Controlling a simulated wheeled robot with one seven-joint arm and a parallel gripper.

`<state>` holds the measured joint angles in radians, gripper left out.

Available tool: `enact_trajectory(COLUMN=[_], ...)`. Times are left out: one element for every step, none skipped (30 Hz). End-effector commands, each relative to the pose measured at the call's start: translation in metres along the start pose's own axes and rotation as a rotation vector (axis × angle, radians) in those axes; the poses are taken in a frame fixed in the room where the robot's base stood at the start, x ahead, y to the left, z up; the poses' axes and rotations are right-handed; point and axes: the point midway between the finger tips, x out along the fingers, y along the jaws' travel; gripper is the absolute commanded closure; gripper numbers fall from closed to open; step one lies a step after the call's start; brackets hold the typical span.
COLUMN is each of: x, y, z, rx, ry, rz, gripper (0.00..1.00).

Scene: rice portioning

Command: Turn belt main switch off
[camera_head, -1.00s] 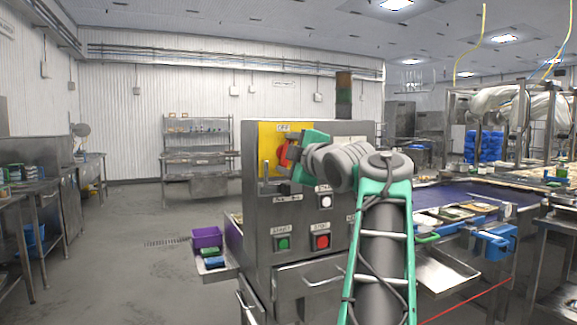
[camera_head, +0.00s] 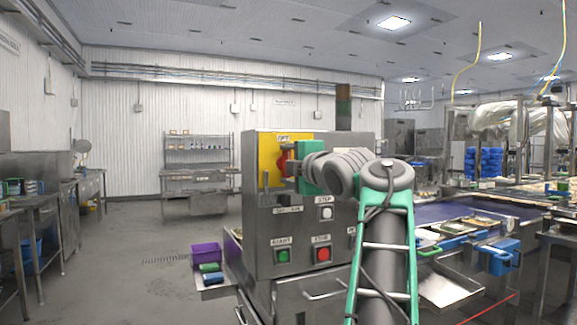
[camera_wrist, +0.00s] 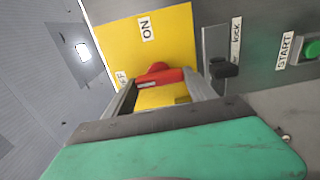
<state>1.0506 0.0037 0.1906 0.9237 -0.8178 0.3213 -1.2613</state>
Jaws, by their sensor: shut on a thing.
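The belt main switch is a red rotary knob (camera_head: 281,161) on a yellow plate (camera_head: 265,150) at the upper left of the grey control cabinet. In the wrist view the red knob (camera_wrist: 158,73) sits between my two fingers, with an ON label (camera_wrist: 146,28) beyond it and a partly hidden OFF label (camera_wrist: 121,78) to its left. My gripper (camera_head: 288,169) is shut on the knob, and it also shows in the wrist view (camera_wrist: 160,90). In the head view the gripper hides part of the knob and plate.
A black lock lever (camera_wrist: 224,68) sits beside the yellow plate. Below are a green START button (camera_head: 282,256), a red button (camera_head: 322,254) and a white STEP button (camera_head: 326,213). A purple bin (camera_head: 206,255) stands on the left side shelf. The conveyor (camera_head: 450,212) lies to the right.

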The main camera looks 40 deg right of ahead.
Motion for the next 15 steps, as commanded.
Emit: enact_trajectory(x=[-0.0001,-0.0001,-0.0001,-0.0001,-0.0001,-0.0001,-0.0001,-0.0001,-0.0001,-0.0001,-0.0001,-0.0001,-0.0001,-0.0001,-0.0001], y=[0.0002,0.0002,0.0002,0.0002,0.0002,0.0002,0.0002,0.0002,0.0002,0.0002,0.0001,0.0001,0.0001,0.0001,0.0001], z=[-0.0002,-0.0002,-0.0002,-0.0002,-0.0002,-0.0002,-0.0002,-0.0002,-0.0002,-0.0002,-0.0002,-0.0001,-0.0002,-0.0002,-0.0002], rx=[-0.003,-0.003,-0.003,-0.003,-0.002,-0.002,-0.002,-0.002,-0.001,-0.001,-0.001,-0.001,-0.001,0.000,0.000], ry=[0.000,0.000,0.000,0.000,0.000,0.000,0.000,0.000,0.000,0.000,0.000,0.000,0.000,0.000,0.000], rz=[0.000,0.000,0.000,0.000,0.000,0.000,0.000,0.000,0.000,0.000,0.000,0.000,0.000,0.000,0.000], gripper=[0.77,0.77,0.35,0.32,0.30,0.27,0.24,0.22,0.18,0.16,0.15,0.15,0.15,0.15,0.15])
